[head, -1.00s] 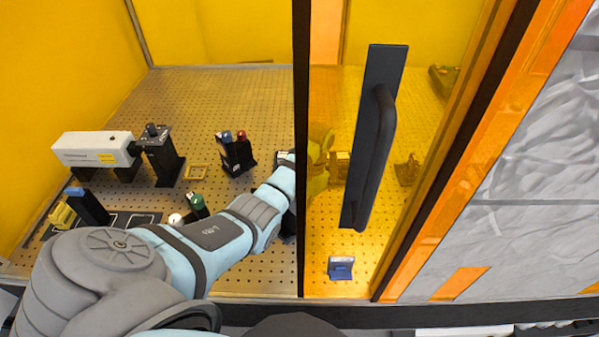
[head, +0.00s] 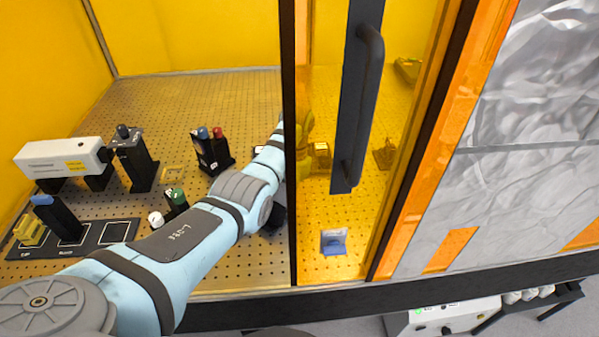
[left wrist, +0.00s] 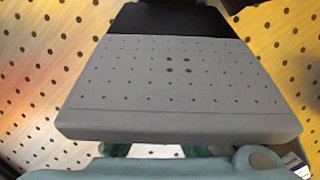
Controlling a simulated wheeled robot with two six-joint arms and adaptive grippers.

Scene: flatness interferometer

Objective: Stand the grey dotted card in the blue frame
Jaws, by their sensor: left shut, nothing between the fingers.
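The blue frame (head: 333,241) stands behind the amber pane, near the bench's front edge. A grey face with rows of dots (left wrist: 170,85), which looks like the grey dotted card, fills the middle of the left wrist view. It is very close to the camera, with a black part above it. I cannot make out the card in the head view. My left arm reaches in from the left, and its far end passes behind the dark door post. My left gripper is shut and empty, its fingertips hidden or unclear. My right gripper is not in view.
The amber door with its black handle (head: 362,95) covers the bench's right part. A white laser box (head: 62,158), black posts (head: 212,152) and a dark marked mat (head: 92,236) stand left. The perforated bench (head: 200,95) is clear at the back.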

